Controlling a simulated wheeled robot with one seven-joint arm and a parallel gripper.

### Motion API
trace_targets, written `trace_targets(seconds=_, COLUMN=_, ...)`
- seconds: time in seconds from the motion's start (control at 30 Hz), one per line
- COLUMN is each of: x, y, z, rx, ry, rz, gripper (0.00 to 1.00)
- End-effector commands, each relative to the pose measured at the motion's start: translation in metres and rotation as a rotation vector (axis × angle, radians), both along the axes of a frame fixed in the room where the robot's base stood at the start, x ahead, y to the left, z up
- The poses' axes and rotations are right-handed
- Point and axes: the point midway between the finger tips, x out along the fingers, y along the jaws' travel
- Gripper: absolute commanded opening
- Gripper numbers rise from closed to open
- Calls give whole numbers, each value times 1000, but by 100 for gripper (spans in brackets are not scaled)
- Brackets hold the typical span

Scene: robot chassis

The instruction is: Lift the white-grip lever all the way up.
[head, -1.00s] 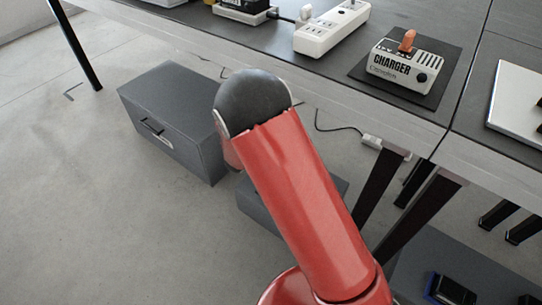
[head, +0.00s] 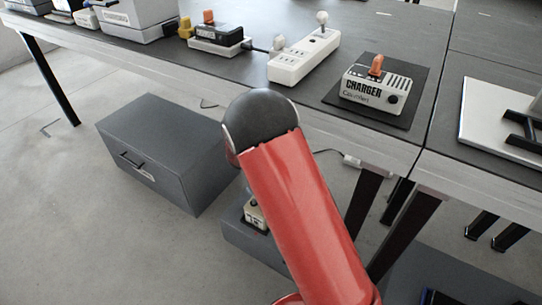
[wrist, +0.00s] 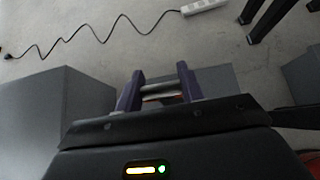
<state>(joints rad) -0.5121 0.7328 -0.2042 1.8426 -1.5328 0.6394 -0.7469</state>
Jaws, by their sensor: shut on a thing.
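In the head view my red arm hides the gripper and the lever. A cream device (head: 254,215) with dark marks shows in part beside my arm, on a low grey box (head: 240,236).
A grey drawer box (head: 165,150) stands on the floor at left. The table (head: 330,118) above carries a power strip (head: 303,56), a charger (head: 374,90) and other devices. A cable (wrist: 115,22) lies on the floor. Table legs (head: 400,235) stand at right.

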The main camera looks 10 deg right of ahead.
Motion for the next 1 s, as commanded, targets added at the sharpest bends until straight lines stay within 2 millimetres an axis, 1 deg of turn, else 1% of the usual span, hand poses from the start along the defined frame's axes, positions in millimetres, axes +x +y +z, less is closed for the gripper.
trace_targets(seconds=0.43, x=2, y=-2, z=0, rx=-1, ry=0, rz=-1, gripper=0)
trace_targets(seconds=0.47, x=2, y=-2, z=0, rx=-1, ry=0, rz=-1, gripper=42)
trace_targets(seconds=0.6, x=1, y=-2, z=0, rx=0, ry=0, rz=-1, gripper=60)
trace_targets(seconds=0.87, x=1, y=-1, z=0, rx=0, ry=0, rz=0, gripper=60)
trace_targets(seconds=1.0, x=-5, y=5, z=7, rx=2, ry=0, rz=2, gripper=60)
